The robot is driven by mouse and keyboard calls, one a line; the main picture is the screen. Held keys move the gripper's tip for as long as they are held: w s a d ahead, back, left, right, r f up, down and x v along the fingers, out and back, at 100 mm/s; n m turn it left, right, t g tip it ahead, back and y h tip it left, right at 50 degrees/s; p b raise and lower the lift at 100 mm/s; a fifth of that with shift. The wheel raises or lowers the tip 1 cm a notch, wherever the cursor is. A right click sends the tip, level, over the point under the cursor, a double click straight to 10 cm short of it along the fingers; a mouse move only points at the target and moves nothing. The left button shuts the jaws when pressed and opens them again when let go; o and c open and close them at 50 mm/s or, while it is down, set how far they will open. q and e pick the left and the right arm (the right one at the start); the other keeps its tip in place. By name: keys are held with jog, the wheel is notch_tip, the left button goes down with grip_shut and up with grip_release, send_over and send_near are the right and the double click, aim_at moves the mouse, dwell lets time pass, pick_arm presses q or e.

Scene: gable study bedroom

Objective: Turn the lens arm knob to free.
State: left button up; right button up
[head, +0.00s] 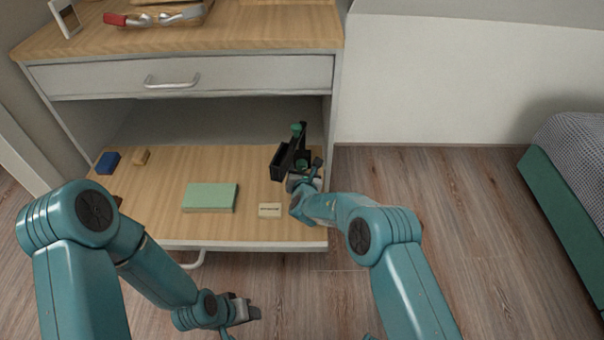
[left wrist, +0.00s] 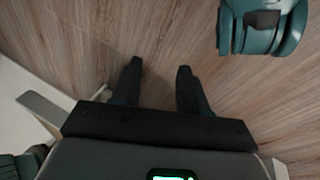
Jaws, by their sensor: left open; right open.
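A small black device (head: 283,160) stands at the right end of the pulled-out wooden shelf. It has a green knob (head: 297,128) on top and another green part low down beside my gripper. I cannot tell which is the lens arm knob, nor read its setting. My right gripper (head: 305,175) is open, close against the near right side of the device. Whether it touches is unclear. My left gripper (head: 250,312) is open and empty, low over the floor in front of the shelf. Its two spread fingers (left wrist: 157,78) show against bare floor in the left wrist view.
A green book-like block (head: 210,197), a small labelled card (head: 270,210), a blue block (head: 108,163) and a small wooden block (head: 141,156) lie on the shelf (head: 160,215). A closed drawer (head: 240,77) sits above. Open floor (head: 450,200) lies right; a bed (head: 570,180) is beyond.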

jog(key=shift+w, duration=0.2)
jog(key=shift+c, duration=0.3)
jog(key=c, duration=1)
jog(key=shift+o, duration=0.2)
jog(key=shift+a+f+n+h+b, duration=0.1)
jog(key=shift+f+n+h+b, duration=0.05)
jog(key=shift+n+h+b, duration=0.4)
pick_arm(q)
jog(key=shift+w+a+f, duration=0.1)
jog(key=shift+w+f, duration=0.45)
jog(key=shift+f, duration=0.15)
pick_arm(e)
jog(key=shift+n+h, duration=0.55)
jog(key=shift+n, duration=0.3)
jog(key=o, duration=1)
